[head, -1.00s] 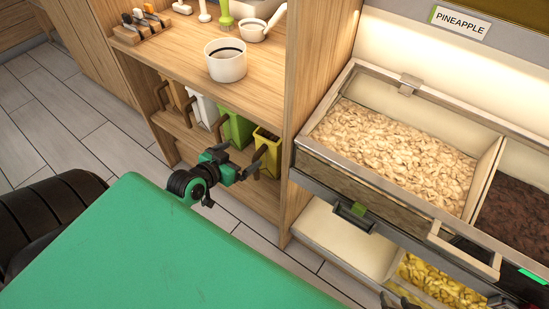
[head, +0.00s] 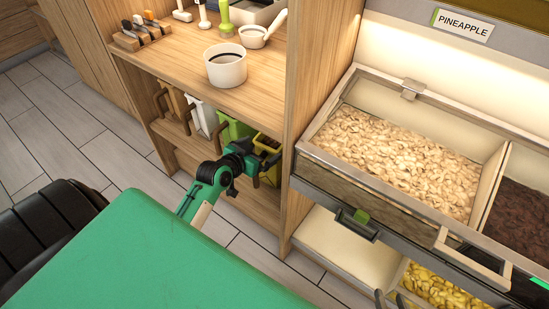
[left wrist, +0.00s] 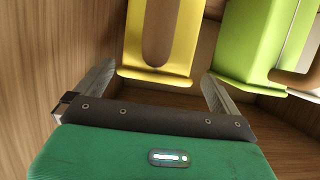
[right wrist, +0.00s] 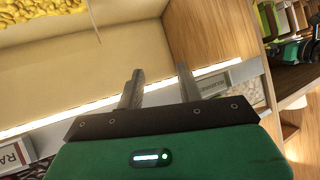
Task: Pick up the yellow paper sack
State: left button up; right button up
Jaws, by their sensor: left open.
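The yellow paper sack (head: 272,176) stands on the lower shelf of the wooden unit, at the right end, partly hidden by my left gripper (head: 258,160).
A lime green sack (head: 232,131) stands just left of the yellow one, with white and brown sacks further left. A wooden side panel (head: 296,120) closes the shelf at the right. A white pot (head: 226,71) stands on the counter above. Open food bins are at the right.

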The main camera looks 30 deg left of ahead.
aim_at(264, 146)
pick_arm(q)
jog(key=shift+b+x, duration=0.35)
jog(key=shift+x, duration=1.65)
jog(key=shift+d, duration=0.15)
pick_arm(e)
jog(key=shift+w+a+r+t+y, duration=0.15)
jog(key=shift+a+t+y, duration=0.15)
jog(key=shift+a+t, duration=0.4)
jog(key=shift+a, duration=0.1)
pick_arm(q)
jog(key=c, duration=1.8)
jog(key=shift+r, duration=0.2)
jog(key=shift+c, duration=1.2)
jog(key=shift+r, duration=0.2)
